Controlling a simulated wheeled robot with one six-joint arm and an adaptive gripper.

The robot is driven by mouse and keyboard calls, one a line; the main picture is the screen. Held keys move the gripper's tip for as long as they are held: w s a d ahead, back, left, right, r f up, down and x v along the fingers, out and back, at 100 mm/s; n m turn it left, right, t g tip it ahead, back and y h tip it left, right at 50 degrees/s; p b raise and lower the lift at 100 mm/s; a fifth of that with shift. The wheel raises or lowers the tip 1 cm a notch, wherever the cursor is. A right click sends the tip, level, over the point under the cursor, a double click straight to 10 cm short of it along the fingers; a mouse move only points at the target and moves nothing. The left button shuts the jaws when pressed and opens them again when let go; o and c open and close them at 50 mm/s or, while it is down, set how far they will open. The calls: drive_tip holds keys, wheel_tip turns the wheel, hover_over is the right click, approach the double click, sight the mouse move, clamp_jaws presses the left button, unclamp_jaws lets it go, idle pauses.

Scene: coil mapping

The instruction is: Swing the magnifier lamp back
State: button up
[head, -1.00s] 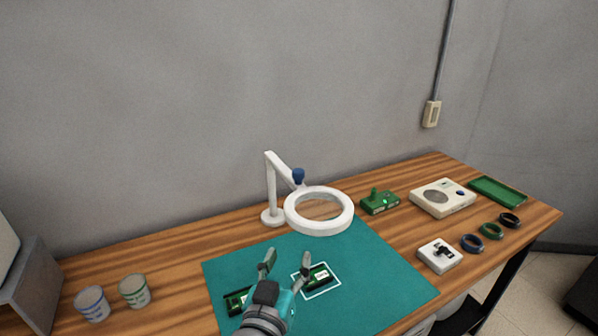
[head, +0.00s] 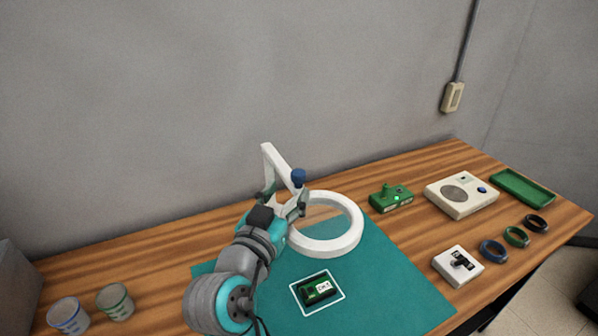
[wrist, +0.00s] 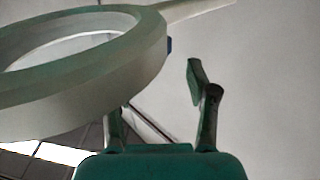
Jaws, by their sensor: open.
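The magnifier lamp has a white ring head (head: 326,250), a white folded arm (head: 267,168) and a blue knob (head: 298,177). The ring hangs over the back part of the teal mat. My gripper (head: 282,203) is open, just left of the ring, with its fingers near the knob and lamp arm. The lower post and base are hidden behind my gripper. In the wrist view the ring (wrist: 148,72) fills the upper left, close to my left finger, and a bit of the blue knob (wrist: 169,46) shows behind it. I cannot tell whether anything touches.
A green board (head: 318,291) lies in a white outline on the mat (head: 385,275). Two cups (head: 115,303) stand left.

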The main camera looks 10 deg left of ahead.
sight(296, 179)
drive_tip(key=w, duration=0.3)
drive_tip(key=w+d, duration=0.1)
drive_tip(key=w, duration=0.3)
drive_tip(key=shift+d, duration=0.2)
clamp_jaws()
